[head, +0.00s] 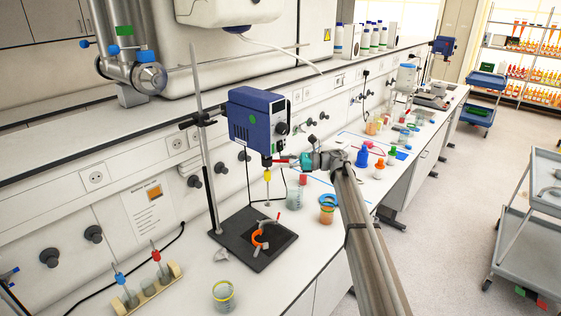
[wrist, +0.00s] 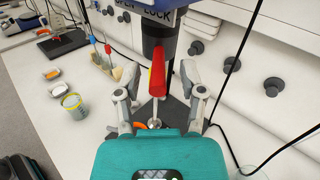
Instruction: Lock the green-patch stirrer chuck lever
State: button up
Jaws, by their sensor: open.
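The blue stirrer (head: 258,112) with a small green patch on its side hangs on a stand over the bench. Its black chuck (wrist: 158,38) shows in the wrist view under a label reading OPEN and LOCK. The red chuck lever (wrist: 157,76) sticks out from the chuck toward my wrist camera. It also shows in the head view as a small red bar (head: 281,161). My gripper (wrist: 162,104) is open, with one finger on each side of the lever; contact with it cannot be made out. In the head view my gripper (head: 299,160) is right of the chuck.
A rack with blue and red handled tools (head: 150,289) is at front left. A black cable (wrist: 234,62) hangs right of my gripper.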

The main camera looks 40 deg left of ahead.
jog(key=v, duration=1)
jog(key=shift+w+d, duration=0.15)
jog(key=shift+w, duration=0.05)
dwell(0.3)
